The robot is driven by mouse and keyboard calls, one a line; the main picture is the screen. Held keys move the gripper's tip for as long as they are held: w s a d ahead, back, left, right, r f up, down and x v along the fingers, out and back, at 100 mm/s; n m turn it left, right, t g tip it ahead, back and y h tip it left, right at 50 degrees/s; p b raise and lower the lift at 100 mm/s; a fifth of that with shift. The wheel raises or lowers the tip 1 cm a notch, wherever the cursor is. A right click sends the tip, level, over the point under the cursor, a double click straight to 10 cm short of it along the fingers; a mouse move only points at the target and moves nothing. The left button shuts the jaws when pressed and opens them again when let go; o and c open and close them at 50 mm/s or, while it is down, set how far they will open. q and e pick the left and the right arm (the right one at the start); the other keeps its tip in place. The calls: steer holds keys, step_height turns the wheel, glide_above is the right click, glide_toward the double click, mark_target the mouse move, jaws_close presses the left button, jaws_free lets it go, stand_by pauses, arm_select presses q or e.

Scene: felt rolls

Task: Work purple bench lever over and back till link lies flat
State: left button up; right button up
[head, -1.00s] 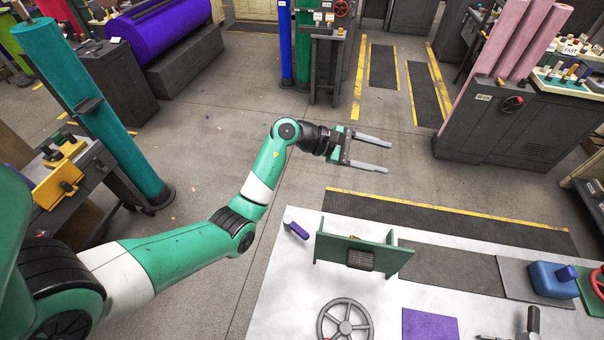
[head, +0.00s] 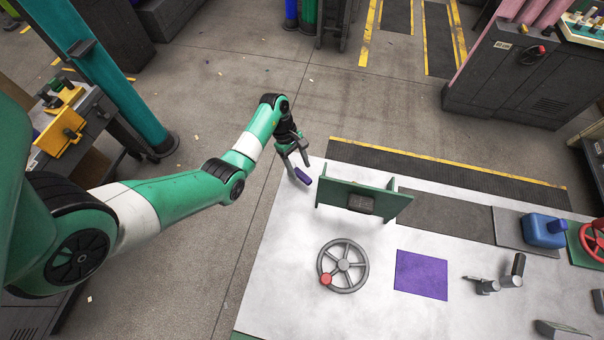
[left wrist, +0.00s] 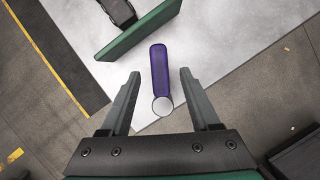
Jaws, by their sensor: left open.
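The purple lever (head: 302,175) stands at the far left corner of the white bench top (head: 290,240), left of an upright green panel (head: 338,193). In the left wrist view the lever (left wrist: 158,68) shows as a purple bar with a pale round end toward me. My left gripper (head: 297,160) is open and points down at the lever. In the left wrist view its fingers (left wrist: 160,75) lie on either side of the lever, with gaps on both sides. I cannot make out the link; the panel may hide it. My right gripper is not in view.
A grey handwheel with a red knob (head: 343,265), a flat purple square (head: 421,275) and a grey jointed part (head: 513,270) are on the bench. A blue block (head: 544,229) and a red wheel (head: 594,243) are at right. Floor left of the bench is clear.

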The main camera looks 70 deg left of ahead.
mark_target(303, 175)
arm_select(q)
steer(key=shift+x, duration=1.55)
jaws_close()
steer(key=shift+r, duration=0.1)
